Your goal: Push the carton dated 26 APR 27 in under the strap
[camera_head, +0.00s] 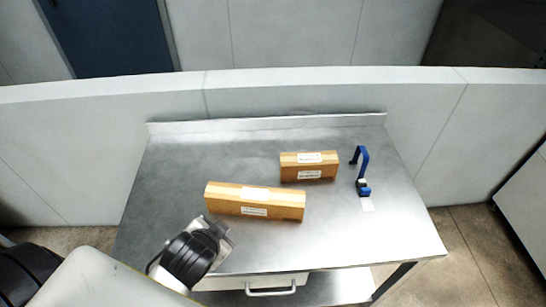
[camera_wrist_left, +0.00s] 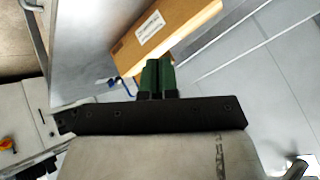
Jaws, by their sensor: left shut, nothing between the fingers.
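Two brown cartons with white labels lie on the steel table: a longer front carton (camera_head: 225,197) and a shorter back carton (camera_head: 290,172). The dates are too small to read. A blue strap (camera_head: 364,160) stands as an arch at the right, just right of the back carton; nothing is under it. My left gripper (camera_head: 222,228) is near the table's front, just in front of the front carton's left end. In the left wrist view its green fingers (camera_wrist_left: 157,76) are closed together and empty, close to a labelled carton (camera_wrist_left: 185,22). I cannot tell whether they touch it. My right gripper is not in view.
The steel table (camera_head: 350,240) has a raised back edge (camera_head: 270,123). A drawer handle (camera_head: 271,291) sticks out below the front edge. The table's left rear and right front are clear.

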